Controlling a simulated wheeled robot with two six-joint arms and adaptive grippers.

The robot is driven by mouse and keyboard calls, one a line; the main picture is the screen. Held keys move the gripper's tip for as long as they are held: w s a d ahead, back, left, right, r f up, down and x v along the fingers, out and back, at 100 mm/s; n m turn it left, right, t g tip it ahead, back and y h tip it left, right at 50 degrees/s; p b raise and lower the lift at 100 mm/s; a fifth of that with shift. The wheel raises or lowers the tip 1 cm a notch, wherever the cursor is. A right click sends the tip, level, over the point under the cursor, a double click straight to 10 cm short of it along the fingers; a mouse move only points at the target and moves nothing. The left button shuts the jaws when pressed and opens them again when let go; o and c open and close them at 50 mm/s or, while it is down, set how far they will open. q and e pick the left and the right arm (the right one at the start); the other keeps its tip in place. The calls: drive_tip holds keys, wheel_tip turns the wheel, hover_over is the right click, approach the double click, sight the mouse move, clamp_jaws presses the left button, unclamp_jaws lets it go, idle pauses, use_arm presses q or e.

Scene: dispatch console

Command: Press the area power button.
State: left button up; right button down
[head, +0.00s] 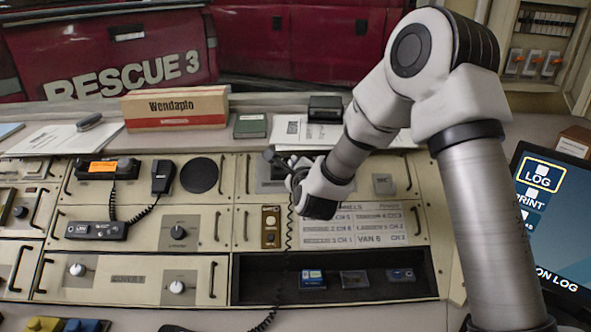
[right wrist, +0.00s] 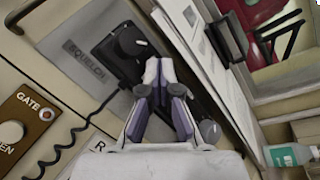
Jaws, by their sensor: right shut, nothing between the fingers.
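No button marked as area power can be made out in either view. The word "Power" shows only small, at the top of the printed channel card (head: 365,226). My right gripper (head: 291,182) is shut and empty, over the upper middle of the console. In the right wrist view its closed fingertips (right wrist: 164,64) lie in front of a black device with a coiled cord (right wrist: 72,140), beside a grey plate marked SQUELCH (right wrist: 82,58). I cannot tell whether they touch it. My right forearm and hand hide part of the panel. My left gripper is not in view.
A brass GATE plate (head: 270,227) with a pale button is left of the card. A hand microphone (head: 163,177) and round speaker (head: 199,175) are farther left. A Wendaplo box (head: 175,108) stands on the ledge. A LOG screen (head: 548,220) is at right.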

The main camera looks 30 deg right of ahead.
drive_tip(key=shift+f, duration=0.1)
idle(0.4)
drive_tip(key=shift+s+a+r, duration=0.15)
drive_tip(key=shift+s+r, duration=0.15)
drive_tip(key=shift+r, duration=0.25)
drive_tip(key=shift+r, duration=0.1)
drive_tip(key=shift+s+a+r, duration=0.1)
drive_tip(key=shift+r, duration=0.2)
drive_tip(key=r, duration=0.1)
drive_tip(key=s+a+r+p, duration=0.1)
drive_tip(key=r, duration=0.1)
drive_tip(key=s+r, duration=0.1)
drive_tip(key=shift+s+a+r+p, duration=0.15)
drive_tip(key=shift+s+a+p, duration=0.1)
drive_tip(key=shift+p, duration=0.05)
